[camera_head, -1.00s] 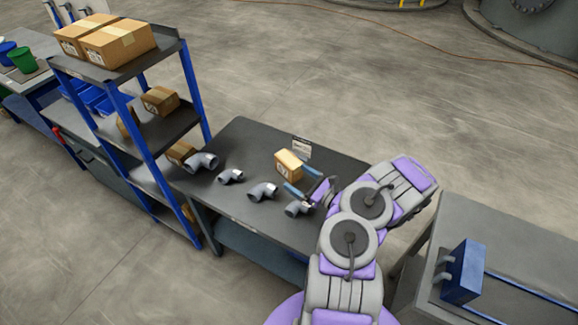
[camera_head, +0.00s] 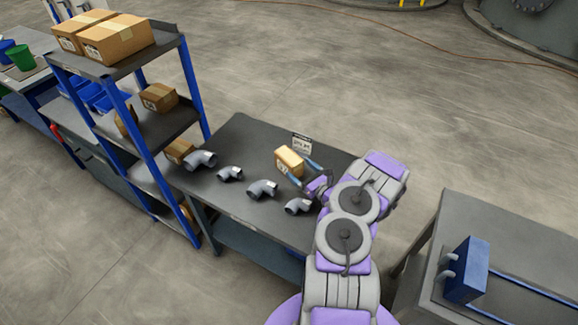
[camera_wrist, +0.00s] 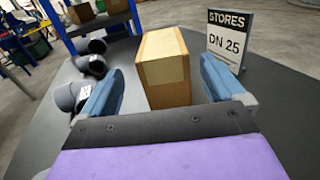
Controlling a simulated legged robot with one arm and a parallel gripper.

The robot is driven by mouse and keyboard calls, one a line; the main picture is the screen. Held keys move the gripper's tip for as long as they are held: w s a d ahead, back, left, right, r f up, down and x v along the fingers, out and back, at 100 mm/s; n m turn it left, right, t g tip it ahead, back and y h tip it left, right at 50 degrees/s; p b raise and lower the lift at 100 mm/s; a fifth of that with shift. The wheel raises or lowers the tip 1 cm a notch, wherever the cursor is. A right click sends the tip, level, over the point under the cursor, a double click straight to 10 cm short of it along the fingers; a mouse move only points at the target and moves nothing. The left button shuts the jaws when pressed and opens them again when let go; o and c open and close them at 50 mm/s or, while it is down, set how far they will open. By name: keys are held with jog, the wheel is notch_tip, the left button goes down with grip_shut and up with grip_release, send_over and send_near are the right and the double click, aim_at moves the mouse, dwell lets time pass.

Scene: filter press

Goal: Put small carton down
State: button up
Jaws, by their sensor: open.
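The small carton (camera_head: 289,161) is a tan box with a paler tape band and a white label. It stands on the dark table (camera_head: 235,150), near the sign, and I cannot tell its exact contact with the top. In the wrist view the carton (camera_wrist: 166,75) is between the two blue fingers of my gripper (camera_wrist: 160,90), with gaps on both sides. My gripper (camera_head: 302,170) is open around the carton. The carton's lower near part is hidden by the gripper in the wrist view.
A "STORES DN 25" sign (camera_wrist: 229,40) stands right of the carton; it also shows in the head view (camera_head: 301,144). Several grey pipe elbows (camera_head: 262,190) lie along the table's near side. A blue-framed shelf (camera_head: 150,130) with cartons stands at left.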

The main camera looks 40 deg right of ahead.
aim_at(291, 160)
jog(key=shift+w+d+r+b, duration=0.1)
jog(key=shift+w+b, duration=0.3)
jog(key=shift+w, duration=1.25)
jog(key=shift+w+d+b, duration=0.1)
jog(key=shift+w+b, duration=0.3)
jog(key=shift+w, duration=1.25)
jog(key=shift+c, duration=0.2)
jog(key=c, duration=1.5)
jog(key=shift+o, duration=0.2)
jog(key=shift+r+p, duration=0.95)
jog(key=shift+r, duration=4.1)
